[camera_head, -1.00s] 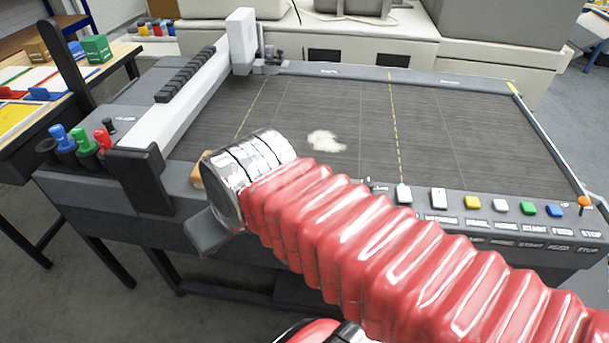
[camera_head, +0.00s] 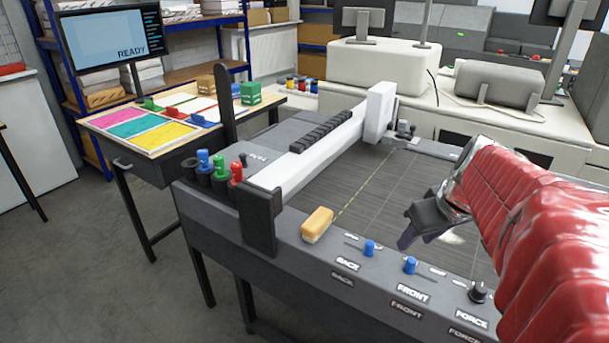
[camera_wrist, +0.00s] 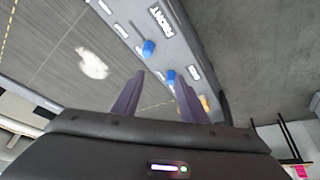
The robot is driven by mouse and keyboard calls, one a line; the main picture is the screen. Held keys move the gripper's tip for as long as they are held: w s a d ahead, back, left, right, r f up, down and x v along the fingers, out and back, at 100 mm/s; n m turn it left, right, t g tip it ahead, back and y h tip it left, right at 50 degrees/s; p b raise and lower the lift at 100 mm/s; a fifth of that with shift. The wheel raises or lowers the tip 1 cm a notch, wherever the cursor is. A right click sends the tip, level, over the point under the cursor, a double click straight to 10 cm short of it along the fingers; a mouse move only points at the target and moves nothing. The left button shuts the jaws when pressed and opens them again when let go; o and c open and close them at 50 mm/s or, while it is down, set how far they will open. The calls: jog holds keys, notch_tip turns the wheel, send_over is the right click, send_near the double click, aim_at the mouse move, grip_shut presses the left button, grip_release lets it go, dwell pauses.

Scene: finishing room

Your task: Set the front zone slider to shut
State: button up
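The front zone slider has a blue knob (camera_head: 410,265) on the grey front panel, above the FRONT label (camera_head: 413,292). The knob also shows in the wrist view (camera_wrist: 148,48), ahead of my fingers. The small end marks beside its slot are too small to read. The similar back slider knob (camera_head: 369,248) is to its left, and also shows in the wrist view (camera_wrist: 170,76). My gripper (camera_head: 415,230) hangs over the bed edge, just behind the front knob in the head view. In the wrist view (camera_wrist: 157,92) its two dark fingers are apart with nothing between them.
An orange-topped block (camera_head: 317,225) sits on the panel left of the sliders. A dark FORCE dial (camera_head: 478,292) is to the right. The white gantry beam (camera_head: 320,160) and a dark upright post (camera_head: 260,215) stand at the left. A pale patch (camera_wrist: 92,63) lies on the bed.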

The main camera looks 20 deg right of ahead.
aim_at(413, 261)
jog(key=shift+m+g, duration=0.3)
jog(key=shift+m, duration=0.1)
jog(key=s+d, duration=0.1)
jog(key=s+d+r, duration=0.1)
jog(key=d, duration=0.1)
jog(key=shift+d, duration=0.25)
jog(key=x, duration=1.3)
jog(key=shift+w+a+f, duration=0.1)
jog(key=shift+f, duration=0.25)
jog(key=shift+c, duration=0.5)
grip_shut()
